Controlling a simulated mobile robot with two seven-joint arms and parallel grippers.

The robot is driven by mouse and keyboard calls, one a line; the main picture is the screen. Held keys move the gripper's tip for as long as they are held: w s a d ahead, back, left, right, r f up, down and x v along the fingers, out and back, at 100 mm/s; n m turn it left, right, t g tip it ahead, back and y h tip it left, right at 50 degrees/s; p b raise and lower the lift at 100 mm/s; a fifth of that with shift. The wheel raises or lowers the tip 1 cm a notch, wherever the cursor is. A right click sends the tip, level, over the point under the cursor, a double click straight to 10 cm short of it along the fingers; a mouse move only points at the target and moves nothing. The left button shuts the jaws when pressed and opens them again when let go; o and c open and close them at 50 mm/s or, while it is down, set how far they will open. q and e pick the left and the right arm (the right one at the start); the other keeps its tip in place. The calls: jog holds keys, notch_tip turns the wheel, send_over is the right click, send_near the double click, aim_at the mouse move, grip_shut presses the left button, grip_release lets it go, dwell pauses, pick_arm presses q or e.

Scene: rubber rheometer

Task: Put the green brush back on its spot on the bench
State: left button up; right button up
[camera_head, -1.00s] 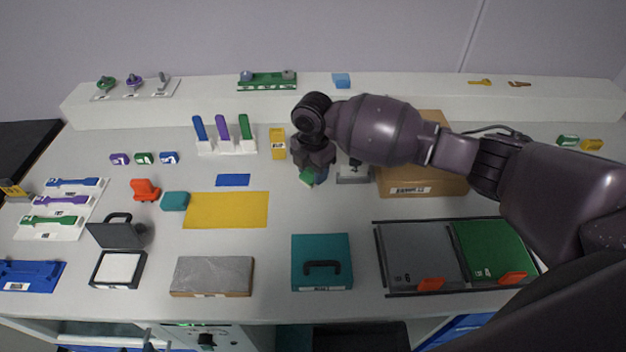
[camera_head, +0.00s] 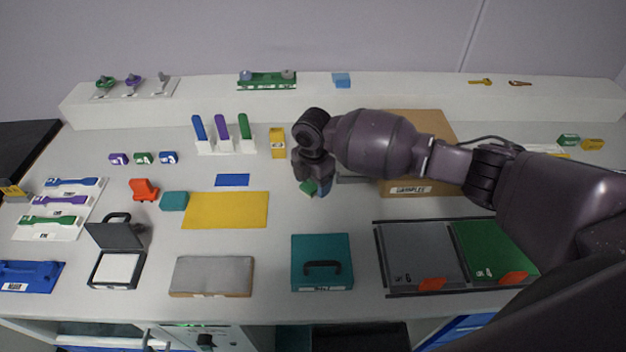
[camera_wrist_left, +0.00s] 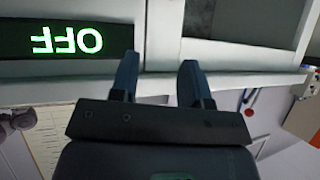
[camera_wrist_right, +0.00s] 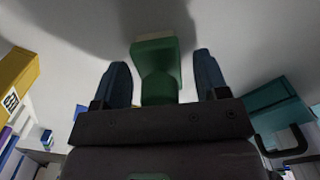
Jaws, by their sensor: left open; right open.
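The green brush (camera_head: 308,187) is at the tips of my right gripper (camera_head: 316,187), over the middle of the bench (camera_head: 290,215). In the right wrist view the brush (camera_wrist_right: 155,70) lies between the two blue fingers (camera_wrist_right: 161,85), with a visible gap on both sides. Its pale end points away from the gripper, toward the grey bench surface. I cannot tell whether it touches the bench. My right gripper is open around it. My left gripper (camera_wrist_left: 158,80) shows only in the left wrist view, open and empty, in front of a green-lit OFF display (camera_wrist_left: 67,40).
A cardboard box (camera_head: 420,130) stands right of the right gripper. A yellow mat (camera_head: 225,212) and blue rectangle (camera_head: 232,180) lie to the left. A teal case (camera_head: 322,255) is in front. A yellow block (camera_head: 278,143) and a rack (camera_head: 228,146) stand behind left.

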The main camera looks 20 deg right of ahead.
jog(key=shift+r, duration=0.1)
notch_tip(320, 180, up, 12)
jog(key=shift+r+p, duration=0.1)
jog(key=shift+p, duration=0.3)
dwell(0.3)
dwell(0.3)
